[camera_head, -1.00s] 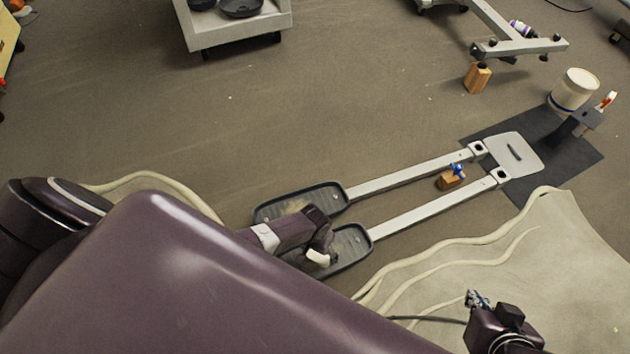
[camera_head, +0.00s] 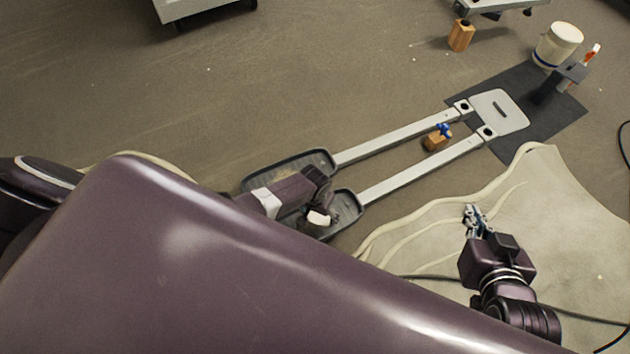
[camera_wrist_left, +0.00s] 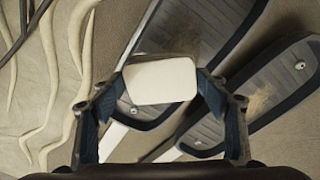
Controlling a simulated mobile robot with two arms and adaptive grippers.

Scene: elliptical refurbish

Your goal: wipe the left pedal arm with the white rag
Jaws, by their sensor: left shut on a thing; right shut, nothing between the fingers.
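The white rag (camera_head: 319,218) is a small folded pad in my left gripper (camera_head: 318,204). In the left wrist view, the rag (camera_wrist_left: 160,82) sits between both fingertips, above one dark pedal (camera_wrist_left: 205,45); I cannot tell if it touches. In the head view, two pale pedal arms run from dark foot pedals to a light end plate (camera_head: 499,111): an upper-left arm (camera_head: 395,139) and a lower-right arm (camera_head: 425,168). My left gripper is over the lower-right pedal (camera_head: 346,207). My right gripper (camera_head: 474,217) is shut and empty over the pale sheet.
A wooden block with a blue piece (camera_head: 435,142) lies between the pedal arms. A dark mat (camera_head: 555,118) is under the end plate. A white tub (camera_head: 558,45) and another wooden block (camera_head: 461,36) stand beyond.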

